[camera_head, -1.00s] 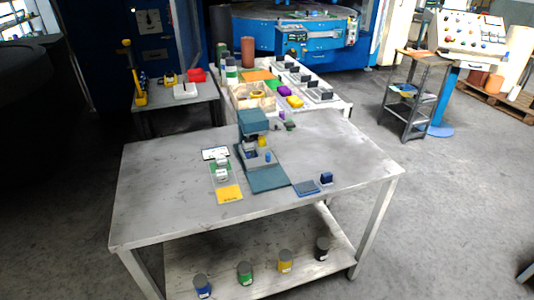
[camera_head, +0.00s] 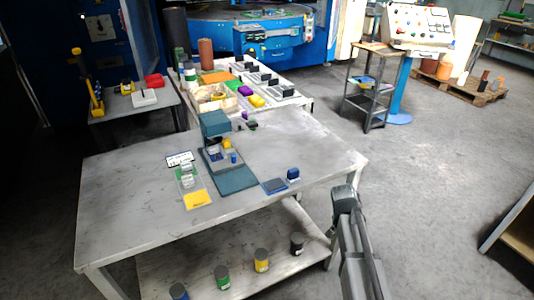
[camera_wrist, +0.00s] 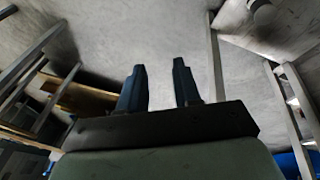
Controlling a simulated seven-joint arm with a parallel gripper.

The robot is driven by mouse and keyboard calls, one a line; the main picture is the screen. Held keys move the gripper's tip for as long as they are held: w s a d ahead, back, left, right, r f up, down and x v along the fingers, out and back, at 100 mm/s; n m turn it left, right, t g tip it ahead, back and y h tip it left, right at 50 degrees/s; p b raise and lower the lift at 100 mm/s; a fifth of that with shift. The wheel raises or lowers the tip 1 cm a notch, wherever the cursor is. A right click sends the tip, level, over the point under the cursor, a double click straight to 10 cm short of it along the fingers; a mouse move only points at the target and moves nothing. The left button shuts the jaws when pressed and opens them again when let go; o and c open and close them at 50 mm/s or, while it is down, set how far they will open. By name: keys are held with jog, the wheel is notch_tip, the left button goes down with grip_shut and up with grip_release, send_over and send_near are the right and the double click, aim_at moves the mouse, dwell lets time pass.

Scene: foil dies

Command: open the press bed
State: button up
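The press (camera_head: 214,124) is a teal machine standing on the grey table (camera_head: 122,205). Its flat teal bed plate (camera_head: 235,181) extends toward the front of the table. A yellow part (camera_head: 227,144) and a small blue part (camera_head: 233,158) show at the press. My gripper shows in the wrist view (camera_wrist: 159,86) with its two dark fingers apart and nothing between them. In the head view, my arm is at the table's right front side, well away from the press. The fingertips cannot be made out there.
A blue block (camera_head: 293,174) and a dark blue plate (camera_head: 274,186) lie right of the press. A yellow card (camera_head: 198,199) and a white label (camera_head: 180,159) lie left. Several cans, including a green one (camera_head: 222,278), stand on the lower shelf. The table's right part is clear.

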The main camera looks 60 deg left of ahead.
jog(key=s+a+r+y, duration=0.1)
jog(key=s+a+r, duration=0.4)
jog(key=a+r, duration=0.1)
jog(key=s+a+r+t+y, duration=0.1)
jog(key=s+a+r, duration=0.5)
jog(key=a+r, duration=0.1)
jog(key=s+a+r+n+y, duration=0.1)
jog(key=s+a+r, duration=0.4)
jog(key=a+r, duration=0.2)
jog(key=shift+s+a+r+t, duration=0.1)
jog(key=shift+a+r+t, duration=0.05)
jog(key=shift+a, duration=0.3)
jog(key=shift+s+a+r+t, duration=0.1)
jog(key=shift+a+t, duration=0.05)
jog(key=shift+a, duration=0.25)
notch_tip(320, 180, up, 9)
jog(key=n+g+y, duration=0.1)
send_over(233, 156)
jog(key=s+d, duration=0.3)
jog(key=s, duration=0.1)
jog(key=x, duration=0.9)
jog(key=s+x, duration=0.1)
jog(key=x, duration=0.3)
jog(key=shift+w+f, duration=0.1)
jog(key=shift+f, duration=0.25)
grip_shut()
